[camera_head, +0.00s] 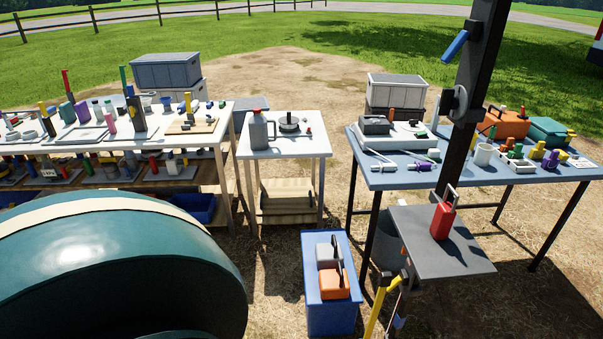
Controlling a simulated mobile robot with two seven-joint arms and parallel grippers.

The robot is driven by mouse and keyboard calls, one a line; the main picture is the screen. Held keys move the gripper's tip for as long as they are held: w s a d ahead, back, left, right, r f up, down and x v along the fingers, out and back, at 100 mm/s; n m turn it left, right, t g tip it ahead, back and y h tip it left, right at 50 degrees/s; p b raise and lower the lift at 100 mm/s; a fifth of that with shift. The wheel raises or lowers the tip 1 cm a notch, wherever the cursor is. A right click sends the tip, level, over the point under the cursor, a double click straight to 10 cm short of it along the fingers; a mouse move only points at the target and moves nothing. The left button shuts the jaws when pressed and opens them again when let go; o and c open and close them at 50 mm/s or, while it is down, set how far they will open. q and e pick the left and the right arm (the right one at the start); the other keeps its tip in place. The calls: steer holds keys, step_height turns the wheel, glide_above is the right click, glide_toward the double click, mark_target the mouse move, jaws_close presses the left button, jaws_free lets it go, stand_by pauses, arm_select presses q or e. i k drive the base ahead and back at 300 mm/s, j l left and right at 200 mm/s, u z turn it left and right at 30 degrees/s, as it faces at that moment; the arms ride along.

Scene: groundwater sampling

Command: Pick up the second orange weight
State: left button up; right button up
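An orange block with a dark upright handle (334,284) sits on the near part of a blue box (331,317) at the lower middle. It looks like an orange weight. A grey block with a dark handle (326,255) sits just behind it on the same box. I see no second orange block of this kind. Neither of my grippers shows in this view, so I cannot see them relative to the block.
A red block with a handle (442,220) stands on a grey shelf (465,262) beside a dark post (468,135). A yellow bar (377,306) leans right of the blue box. Behind are a white table (285,148) and a cluttered blue table (400,178). A large teal rounded surface fills the lower left.

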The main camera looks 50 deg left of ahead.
mark_target(334, 284)
steer(key=u, duration=1.3)
steer(key=z, duration=0.8)
steer(key=j+z, duration=0.8)
steer(key=z, duration=0.2)
steer(key=k+j+z, duration=0.15)
steer(key=j, duration=0.2)
steer(key=k+j+z, duration=0.15)
steer(key=j, duration=0.15)
steer(key=k+j+z, duration=0.15)
steer(key=j, duration=0.15)
steer(key=k+j, duration=0.15)
steer(key=j, duration=0.15)
steer(key=k+j+z, duration=0.1)
steer(key=j, duration=0.25)
steer(key=k+j, duration=0.15)
steer(key=j, duration=0.15)
steer(key=i+j, duration=0.4)
steer(key=i, duration=0.25)
steer(key=z, duration=0.05)
